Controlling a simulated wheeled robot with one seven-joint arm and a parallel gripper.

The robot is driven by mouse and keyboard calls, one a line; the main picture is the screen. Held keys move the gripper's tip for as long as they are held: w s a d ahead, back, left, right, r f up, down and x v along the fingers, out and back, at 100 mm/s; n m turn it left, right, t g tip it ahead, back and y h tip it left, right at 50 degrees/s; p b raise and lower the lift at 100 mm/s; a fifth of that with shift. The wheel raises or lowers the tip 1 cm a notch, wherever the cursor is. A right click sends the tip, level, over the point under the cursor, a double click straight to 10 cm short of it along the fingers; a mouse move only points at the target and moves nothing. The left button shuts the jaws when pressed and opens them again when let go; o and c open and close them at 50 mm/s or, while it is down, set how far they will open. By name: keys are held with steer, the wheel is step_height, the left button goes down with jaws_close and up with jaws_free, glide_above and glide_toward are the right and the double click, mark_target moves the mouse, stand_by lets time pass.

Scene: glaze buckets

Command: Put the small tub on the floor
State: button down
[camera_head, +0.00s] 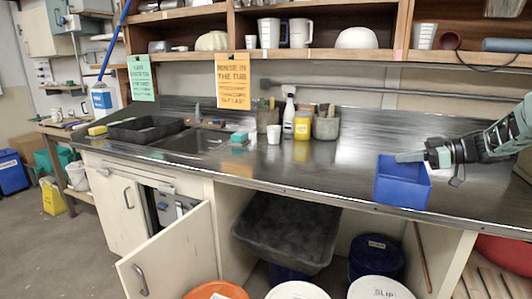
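A small blue tub (402,184) shows at the right end of the steel counter, by its front edge. It looks upright; whether it rests on the counter or is a little above it I cannot tell. My gripper (410,157) comes in from the right, with its fingers over the tub's top near the rim. The fingers are small and overlap the tub, so I cannot tell whether they grip it. The floor (62,245) shows at the lower left.
The steel counter (300,175) holds a sink, a black tray (146,129) and several containers behind. Below it are a large grey tub (287,230), a dark blue bucket (376,258) and lidded buckets. A cabinet door (172,258) stands open.

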steer(key=shift+s+a+f+m+t+h, duration=0.6)
steer(key=shift+s+f+m+t, duration=0.3)
steer(key=shift+t, duration=0.2)
steer(key=s+a+f+m+t+h+p, duration=0.1)
steer(key=s+a+f+m+t+h, duration=0.1)
steer(key=s+f+m+h, duration=0.45)
steer(key=s+a+f+m+t+h, duration=0.1)
steer(key=s+a+f+t+h, duration=0.15)
steer(key=f, duration=0.75)
steer(key=s+a+f+m+t+h+p, duration=0.1)
steer(key=s+a+f+m+t+h, duration=0.2)
steer(key=s+f, duration=0.4)
steer(key=s, duration=0.1)
steer(key=s+g, duration=0.1)
steer(key=s+d+r, duration=0.1)
steer(key=shift+s+r+m, duration=0.1)
steer(key=shift+s+m, duration=0.15)
steer(key=shift+s, duration=0.1)
